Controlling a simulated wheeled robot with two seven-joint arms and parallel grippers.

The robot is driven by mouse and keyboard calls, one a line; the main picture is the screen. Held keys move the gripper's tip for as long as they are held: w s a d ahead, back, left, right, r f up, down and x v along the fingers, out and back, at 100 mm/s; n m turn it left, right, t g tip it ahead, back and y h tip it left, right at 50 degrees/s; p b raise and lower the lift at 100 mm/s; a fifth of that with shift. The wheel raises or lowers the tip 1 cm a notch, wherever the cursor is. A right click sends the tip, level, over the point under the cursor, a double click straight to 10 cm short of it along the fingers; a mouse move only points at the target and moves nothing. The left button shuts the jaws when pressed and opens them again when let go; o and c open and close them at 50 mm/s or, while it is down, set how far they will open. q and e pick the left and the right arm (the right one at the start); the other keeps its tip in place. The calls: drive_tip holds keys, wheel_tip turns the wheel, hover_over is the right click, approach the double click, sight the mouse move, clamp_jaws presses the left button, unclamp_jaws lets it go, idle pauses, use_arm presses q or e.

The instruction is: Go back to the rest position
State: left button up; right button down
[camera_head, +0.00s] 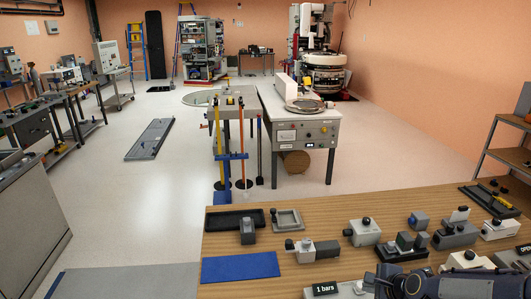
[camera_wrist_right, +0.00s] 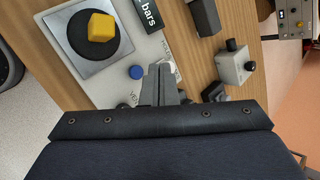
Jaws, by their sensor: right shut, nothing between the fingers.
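My right gripper (camera_head: 397,284) is low in the head view, over the right part of the wooden table (camera_head: 290,281). In the right wrist view its two fingers (camera_wrist_right: 160,84) are together with nothing between them. They are in front of a light panel (camera_wrist_right: 125,84) with a blue button (camera_wrist_right: 136,72) just left of the fingertips. I cannot tell whether the fingers touch the panel. My left gripper is in neither view.
The table holds a blue mat (camera_head: 240,267), a black tray (camera_head: 235,219), a "1 bars" sign (camera_head: 325,288) and several grey fixtures. A yellow block (camera_wrist_right: 101,27) sits on a black disc in the wrist view. Open floor (camera_head: 110,225) lies left of the table.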

drive_tip(key=s+a+r+n, duration=0.3)
drive_tip(key=s+n, duration=0.3)
drive_tip(key=s, duration=0.2)
drive_tip(key=s+a+r+n+g, duration=0.1)
drive_tip(key=s+a+r+n, duration=0.3)
drive_tip(key=s, duration=0.5)
drive_tip(key=s+a+r+n+g+y, duration=0.1)
drive_tip(key=s+a+r+n, duration=0.2)
drive_tip(key=s+r+n, duration=0.3)
drive_tip(key=s+n, duration=0.2)
drive_tip(key=shift+s+a+r+n, duration=0.15)
drive_tip(key=shift+s+r+n, duration=0.2)
drive_tip(key=shift+s+n, duration=0.05)
drive_tip(key=shift+w, duration=0.1)
idle(0.4)
